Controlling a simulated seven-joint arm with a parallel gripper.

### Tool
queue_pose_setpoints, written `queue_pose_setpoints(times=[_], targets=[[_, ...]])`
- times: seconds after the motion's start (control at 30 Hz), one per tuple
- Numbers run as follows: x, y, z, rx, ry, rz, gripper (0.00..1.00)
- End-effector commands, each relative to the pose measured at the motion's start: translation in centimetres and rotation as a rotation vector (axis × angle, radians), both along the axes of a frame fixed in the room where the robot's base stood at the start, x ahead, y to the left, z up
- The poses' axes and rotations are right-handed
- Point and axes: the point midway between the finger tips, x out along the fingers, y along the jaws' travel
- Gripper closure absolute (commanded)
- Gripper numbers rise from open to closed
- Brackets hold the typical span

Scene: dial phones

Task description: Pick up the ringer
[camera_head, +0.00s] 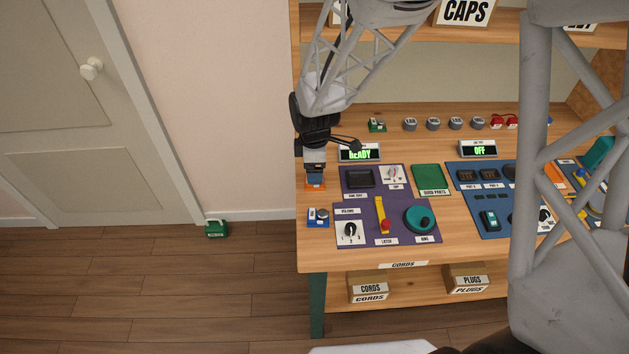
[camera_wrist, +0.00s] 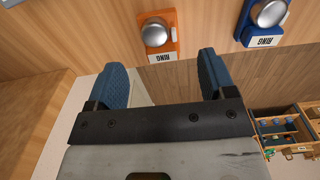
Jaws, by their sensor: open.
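Two ringers with silver domes and RING labels show at the bench's left end. The orange ringer (camera_head: 315,187) is partly hidden by my gripper (camera_head: 315,172); the blue ringer (camera_head: 318,217) sits nearer the front edge. In the wrist view, the orange ringer (camera_wrist: 158,33) appears beyond and between the blue fingertips of my gripper (camera_wrist: 163,68). The blue ringer (camera_wrist: 264,17) is to the right, outside the fingers. My gripper is open, with nothing visible between its fingers. I cannot tell the exact gap to the orange ringer.
A purple panel (camera_head: 376,177) with a dial, lever and knob lies right of the ringers. A green tray (camera_head: 432,179) and blue panel (camera_head: 463,206) lie further right.

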Motion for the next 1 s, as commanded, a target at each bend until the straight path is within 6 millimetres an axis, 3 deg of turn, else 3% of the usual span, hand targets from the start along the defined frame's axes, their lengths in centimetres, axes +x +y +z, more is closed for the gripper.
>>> queue_pose_setpoints(times=[0.4,1.0], targets=[[-0.1,-0.1,-4.1,-0.001,0.003,0.0,0.23],[-0.1,-0.1,-4.3,0.0,0.002,0.0,0.23]])
